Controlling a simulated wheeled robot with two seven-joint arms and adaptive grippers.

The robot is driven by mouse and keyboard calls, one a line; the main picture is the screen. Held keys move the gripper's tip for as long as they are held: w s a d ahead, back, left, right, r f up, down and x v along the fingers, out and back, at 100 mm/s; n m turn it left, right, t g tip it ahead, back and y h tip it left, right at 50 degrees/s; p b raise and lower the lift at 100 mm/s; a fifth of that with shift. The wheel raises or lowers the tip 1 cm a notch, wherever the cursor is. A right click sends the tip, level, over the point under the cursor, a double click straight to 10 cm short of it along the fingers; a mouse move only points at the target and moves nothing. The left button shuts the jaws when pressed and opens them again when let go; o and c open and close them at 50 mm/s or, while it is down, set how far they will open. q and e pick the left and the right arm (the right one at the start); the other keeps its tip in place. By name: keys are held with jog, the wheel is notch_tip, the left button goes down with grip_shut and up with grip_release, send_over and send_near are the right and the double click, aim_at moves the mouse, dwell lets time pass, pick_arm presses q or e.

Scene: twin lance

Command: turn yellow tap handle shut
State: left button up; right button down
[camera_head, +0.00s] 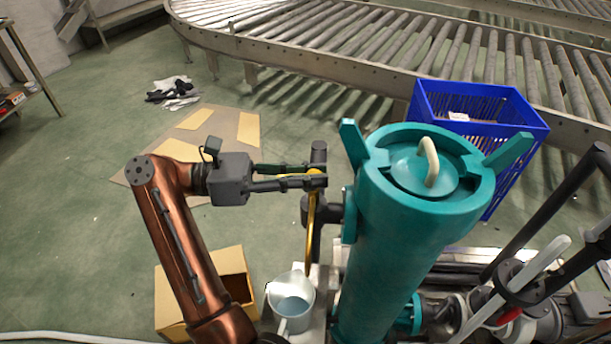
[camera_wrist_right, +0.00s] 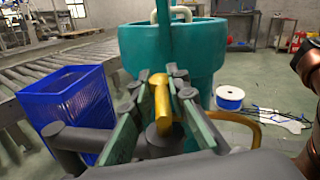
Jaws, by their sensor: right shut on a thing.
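The yellow tap handle (camera_head: 311,228) is on the dark tap pipe at the left side of the teal cylinder (camera_head: 385,262). In the head view its curved part hangs below the gripper. My right gripper (camera_head: 316,176) reaches in from the left, with its fingertips at the top of the handle. In the right wrist view the yellow handle (camera_wrist_right: 162,104) stands between the two fingers, and my right gripper (camera_wrist_right: 163,76) is shut on it. The fingers partly hide the gripped part. A pale jug (camera_head: 292,298) with bluish liquid stands below the tap. My left gripper is not in view.
A blue crate (camera_head: 470,105) stands behind the cylinder, near the roller conveyor (camera_head: 330,35). A cardboard box (camera_head: 172,288) is beside the jug. Dark pipes and pale hoses crowd the lower right. Flat cardboard (camera_head: 205,140) lies on the open green floor at left.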

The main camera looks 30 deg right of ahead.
jog(key=shift+s+f+g, duration=0.1)
jog(key=shift+f+g, duration=0.05)
jog(key=shift+g, duration=0.15)
jog(key=c, duration=2)
grip_release()
notch_tip(320, 180, up, 10)
jog(key=shift+r, duration=0.1)
